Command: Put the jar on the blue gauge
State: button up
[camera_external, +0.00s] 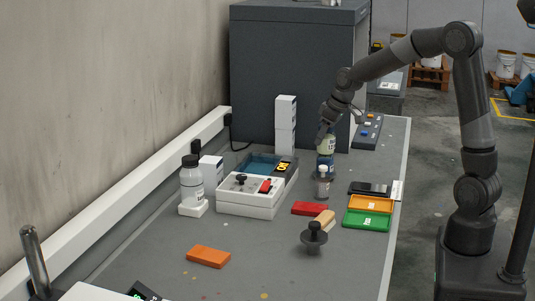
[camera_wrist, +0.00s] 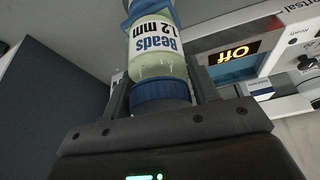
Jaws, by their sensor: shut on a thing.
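The jar is a clear bottle of pale beads with a white label reading "Beads 1.2 mm" and a blue lid. In the wrist view the jar (camera_wrist: 155,50) has its lid between the fingers of my gripper (camera_wrist: 161,92), which is shut on it. In the external view the jar (camera_external: 326,145) hangs upright below my gripper (camera_external: 325,130), towards the back of the bench. A blue piece, apparently the blue gauge (camera_external: 326,168), shows directly under the jar. Its edge (camera_wrist: 150,5) also shows past the jar's base. I cannot tell whether jar and gauge touch.
A small capped bottle (camera_external: 322,187) stands just in front of the blue piece. Red (camera_external: 308,208), orange (camera_external: 370,202) and green (camera_external: 367,220) pieces lie nearby. A dark cabinet (camera_external: 290,80) stands behind.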

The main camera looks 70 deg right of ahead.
jog(key=shift+f, duration=0.2)
jog(key=shift+f, duration=0.15)
jog(key=o, duration=1.5)
jog(key=shift+o, duration=0.2)
jog(key=d+v, duration=0.1)
jog(key=v, duration=1)
jog(key=s+a+r, duration=0.3)
jog(key=s+a, duration=0.6)
jog(key=a, duration=0.4)
jog(key=s+a+f+n+t, duration=0.1)
jog(key=s+a+f, duration=0.3)
jog(key=s+a, duration=0.4)
jog(key=s, duration=0.4)
jog(key=shift+s+a+y, duration=0.2)
jog(key=shift+s+y, duration=0.1)
jog(key=shift+s, duration=0.05)
